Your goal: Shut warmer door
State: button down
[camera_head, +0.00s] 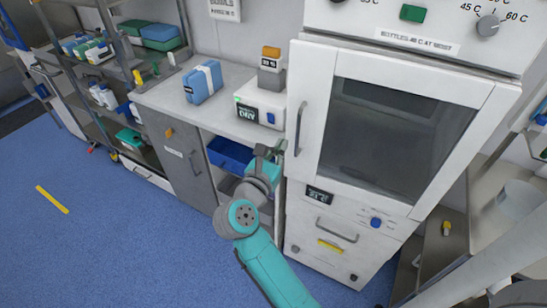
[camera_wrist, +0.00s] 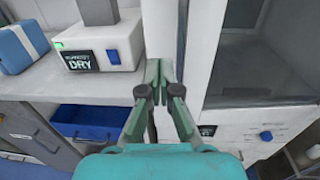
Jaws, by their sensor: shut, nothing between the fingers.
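The warmer is the tall white cabinet on the right of the head view. Its door (camera_head: 460,130) has a white frame, a dark glass pane and a long grey upright handle (camera_head: 299,128) at the left. The door looks close to flush with the cabinet front; I cannot tell whether a narrow gap is left. My gripper (camera_head: 268,152) is shut and empty, just left of the door's lower left corner. In the wrist view my gripper (camera_wrist: 160,78) has its fingertips together beside the white edge of the warmer. I cannot tell whether they touch it.
A counter (camera_head: 235,82) left of the warmer bears a white box marked DRY (camera_head: 258,108) and a blue pack (camera_head: 203,82). A blue bin (camera_head: 230,154) sits below it. A shelf rack stands far left; the blue floor is mostly clear.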

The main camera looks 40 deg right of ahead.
aim_at(292, 127)
jog(key=shift+x, duration=3.2)
jog(key=shift+d, duration=0.1)
jog(key=d, duration=0.1)
jog(key=w+d, duration=0.1)
jog(key=d+g, duration=0.1)
jog(key=shift+w+m+h, duration=0.3)
jog(key=shift+m, duration=0.1)
jog(key=shift+w+d+g, duration=0.15)
jog(key=shift+d+g, duration=0.1)
jog(key=shift+g, duration=0.05)
jog(key=shift+r, duration=0.1)
jog(key=shift+d+r, duration=0.1)
jog(key=shift+w, duration=0.1)
